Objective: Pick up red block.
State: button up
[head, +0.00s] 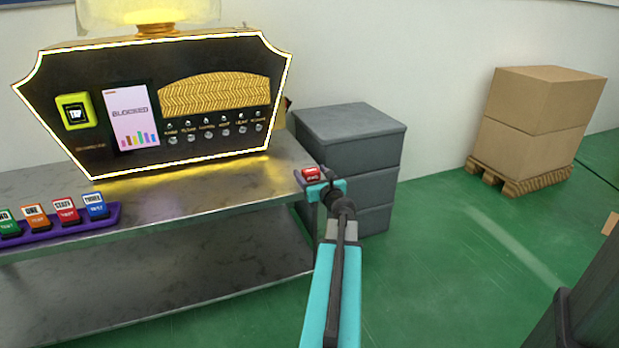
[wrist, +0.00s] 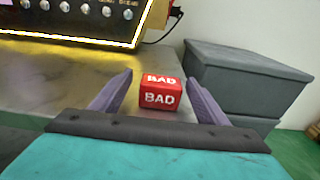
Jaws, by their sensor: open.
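The red block (head: 312,173) sits at the right end of the metal table in the head view. In the wrist view the red block (wrist: 160,94) shows white "BAD" lettering on its top and front faces. My gripper (wrist: 160,85) is open, with one purple finger on each side of the block and visible gaps between them and it. In the head view my gripper (head: 315,188) is at the block, and my arm partly hides the area around it.
The vending machine (head: 85,155) with a lit outline stands on the table (head: 190,205). A purple rack (head: 75,228) holds several coloured blocks at left. Grey drawers (head: 350,150) stand just beyond the table's right end. Cardboard boxes (head: 540,110) sit on a pallet (head: 515,185) farther right.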

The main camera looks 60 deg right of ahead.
aim_at(309, 169)
jog(key=shift+b+x, duration=0.65)
jog(key=shift+x, duration=1.8)
jog(key=shift+s+r, duration=0.1)
jog(key=shift+r, duration=0.05)
jog(key=c, duration=1.1)
